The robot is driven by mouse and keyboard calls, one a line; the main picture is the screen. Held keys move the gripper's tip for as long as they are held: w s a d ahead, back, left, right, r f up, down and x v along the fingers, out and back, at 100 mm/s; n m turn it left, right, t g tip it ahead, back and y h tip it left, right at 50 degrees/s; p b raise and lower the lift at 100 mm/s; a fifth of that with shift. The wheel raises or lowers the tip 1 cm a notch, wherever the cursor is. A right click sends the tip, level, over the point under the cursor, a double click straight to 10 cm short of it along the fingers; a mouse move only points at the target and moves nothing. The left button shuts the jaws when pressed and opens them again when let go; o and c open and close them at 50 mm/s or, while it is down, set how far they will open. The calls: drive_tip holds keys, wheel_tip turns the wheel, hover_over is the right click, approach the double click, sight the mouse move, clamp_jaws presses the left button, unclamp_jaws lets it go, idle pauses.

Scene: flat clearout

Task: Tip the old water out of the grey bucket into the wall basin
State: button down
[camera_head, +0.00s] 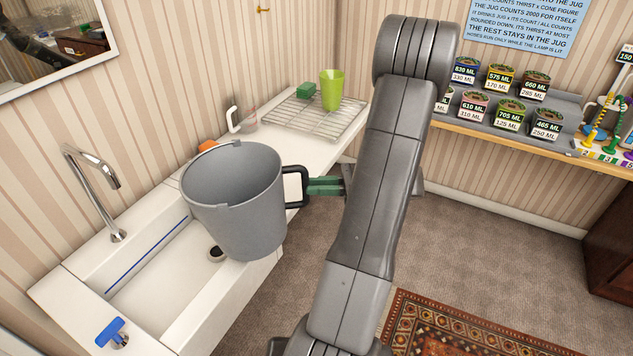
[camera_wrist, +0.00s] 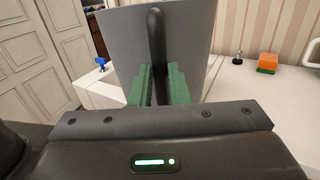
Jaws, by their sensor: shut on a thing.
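The grey bucket (camera_head: 240,205) is held over the right part of the white wall basin (camera_head: 150,280), upright or nearly so. Its black side handle (camera_head: 299,186) faces right. My gripper (camera_head: 322,187) is shut on that handle with its green fingers. In the wrist view the bucket (camera_wrist: 122,45) fills the upper middle, with the handle (camera_wrist: 157,50) between the green fingers (camera_wrist: 157,85). I cannot make out any water inside the bucket. The basin's drain (camera_head: 216,253) shows just below the bucket.
A chrome tap (camera_head: 95,190) stands left of the bucket, and a blue valve handle (camera_head: 111,332) is on the basin's front corner.

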drive_tip(key=shift+d+r+h+p, duration=0.15)
drive_tip(key=shift+r+h+p, duration=0.75)
drive_tip(key=shift+r+p, duration=0.7)
wheel_tip(320, 180, up, 2)
drive_tip(key=p, duration=0.1)
drive_tip(key=h+p, duration=0.1)
drive_tip(key=p, duration=0.1)
drive_tip(key=shift+r+t, duration=0.25)
drive_tip(key=shift+t, duration=0.05)
